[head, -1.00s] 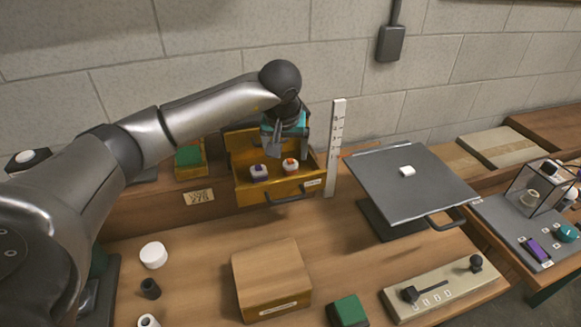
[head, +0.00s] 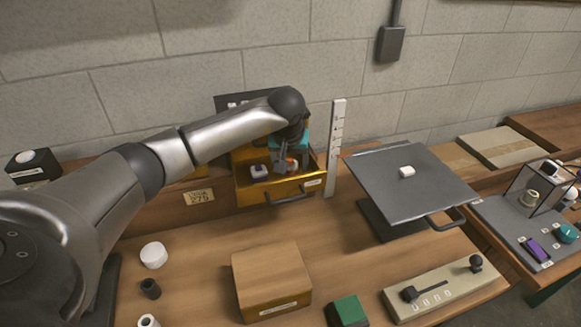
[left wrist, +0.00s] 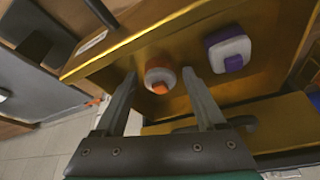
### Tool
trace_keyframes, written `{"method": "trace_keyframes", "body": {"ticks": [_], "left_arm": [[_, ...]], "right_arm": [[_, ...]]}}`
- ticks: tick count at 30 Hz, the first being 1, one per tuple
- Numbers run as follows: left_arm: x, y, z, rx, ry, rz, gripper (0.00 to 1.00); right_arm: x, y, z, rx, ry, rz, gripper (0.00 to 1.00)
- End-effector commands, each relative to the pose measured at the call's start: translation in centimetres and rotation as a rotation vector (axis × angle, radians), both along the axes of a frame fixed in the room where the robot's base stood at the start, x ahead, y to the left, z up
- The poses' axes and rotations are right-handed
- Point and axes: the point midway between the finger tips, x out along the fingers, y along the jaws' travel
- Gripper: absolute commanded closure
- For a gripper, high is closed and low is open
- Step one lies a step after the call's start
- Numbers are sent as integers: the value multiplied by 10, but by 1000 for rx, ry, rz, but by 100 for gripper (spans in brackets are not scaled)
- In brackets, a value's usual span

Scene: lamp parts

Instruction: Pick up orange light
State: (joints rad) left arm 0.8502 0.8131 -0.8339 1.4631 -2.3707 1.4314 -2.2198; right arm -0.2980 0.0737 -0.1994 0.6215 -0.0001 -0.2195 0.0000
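The orange light (head: 291,166) is a small white piece with an orange top. It sits in the open yellow drawer (head: 268,195), partly hidden by my gripper in the head view. In the left wrist view the orange light (left wrist: 160,76) lies between the two fingertips. My left gripper (left wrist: 159,74) is open, with one finger on each side of the light; I cannot tell whether either finger touches it. It also shows over the drawer in the head view (head: 291,158). My right gripper is not in view.
A white light with a purple top (head: 259,171) sits beside the orange one in the drawer. A white upright ruler (head: 335,150) stands just right of the drawer. A grey tilted plate (head: 405,185) is further right. A wooden box (head: 270,280) stands in front.

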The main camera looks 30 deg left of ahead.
Motion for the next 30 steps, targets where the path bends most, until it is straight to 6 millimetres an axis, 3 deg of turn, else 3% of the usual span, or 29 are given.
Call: {"method": "trace_keyframes", "body": {"ticks": [2, 18, 30], "left_arm": [[0, 0, 0, 0, 0, 0, 38], [0, 0, 1, 0, -1, 0, 99], [0, 0, 3, 1, -2, 0, 100]], "right_arm": [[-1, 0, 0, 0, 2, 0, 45], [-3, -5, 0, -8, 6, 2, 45], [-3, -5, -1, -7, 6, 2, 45]]}}
